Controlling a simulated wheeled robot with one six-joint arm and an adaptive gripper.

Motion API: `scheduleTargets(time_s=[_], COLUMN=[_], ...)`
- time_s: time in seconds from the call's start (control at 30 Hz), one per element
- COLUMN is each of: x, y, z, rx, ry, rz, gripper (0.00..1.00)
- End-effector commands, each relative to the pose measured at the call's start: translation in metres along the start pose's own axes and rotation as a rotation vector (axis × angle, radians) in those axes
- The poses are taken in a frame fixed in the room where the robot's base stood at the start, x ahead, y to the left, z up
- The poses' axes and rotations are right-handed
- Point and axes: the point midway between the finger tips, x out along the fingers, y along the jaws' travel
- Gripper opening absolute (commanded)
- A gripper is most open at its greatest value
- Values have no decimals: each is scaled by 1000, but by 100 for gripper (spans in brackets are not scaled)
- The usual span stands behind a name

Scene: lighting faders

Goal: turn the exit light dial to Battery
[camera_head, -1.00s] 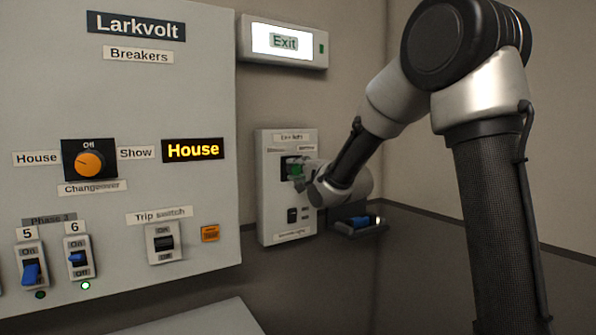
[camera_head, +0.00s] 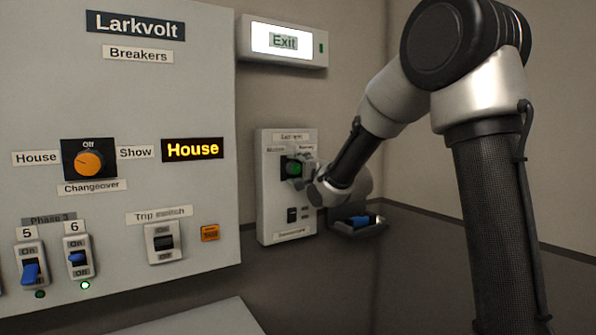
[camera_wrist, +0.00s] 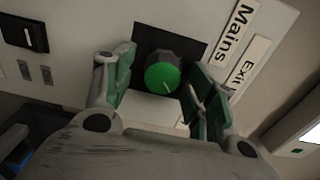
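The exit light dial (camera_head: 292,168) is a green-faced knob on a dark square of the pale wall box (camera_head: 268,215). In the wrist view the dial (camera_wrist: 162,74) has a white mark pointing down and slightly right, away from the Mains label (camera_wrist: 232,33). In the head view my gripper (camera_head: 308,170) is just right of the dial.
A black switch (camera_head: 292,215) is below the dial. The lit Exit sign (camera_head: 284,41) hangs above. A tray (camera_head: 358,226) with a blue item is at the lower right. The large breaker panel (camera_head: 200,80) stands at left.

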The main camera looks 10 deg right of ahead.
Motion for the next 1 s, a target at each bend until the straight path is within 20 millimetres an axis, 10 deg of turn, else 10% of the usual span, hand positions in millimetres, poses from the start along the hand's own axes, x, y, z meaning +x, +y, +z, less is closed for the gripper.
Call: scheduleTargets(time_s=[0.27, 0.7, 1.0], x=[-8, -97, -120], y=[-1, 0, 0], z=[0, 0, 0], rx=[-1, -1, 0], ry=[0, 1, 0], rz=[-1, -1, -1], gripper=[56, 56, 56])
